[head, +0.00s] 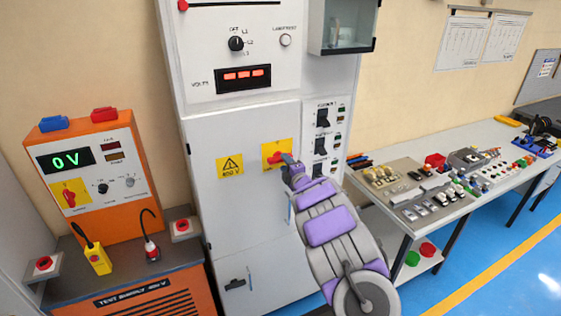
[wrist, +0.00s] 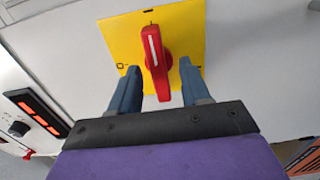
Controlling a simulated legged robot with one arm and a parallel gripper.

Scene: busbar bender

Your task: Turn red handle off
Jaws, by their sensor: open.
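The red handle (wrist: 154,52) is a rotary knob with a white line on a yellow plate (wrist: 190,22), in the wrist view. It stands nearly lengthwise in that picture, tilted slightly. My gripper (wrist: 157,75) is open, with one blue-grey finger on each side of the handle's lower part. A small gap shows between each finger and the handle. In the head view the yellow plate (head: 272,149) is on the front of the tall grey cabinet (head: 240,210). My gripper (head: 290,162) is at its lower right and partly hides the handle.
A yellow 400 V warning sign (head: 230,166) is left of the plate. An orange test unit (head: 90,170) with another red handle (head: 69,194) stands at the left. A workbench (head: 420,228) with several parts is at the right. The blue floor (head: 520,265) is clear at lower right.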

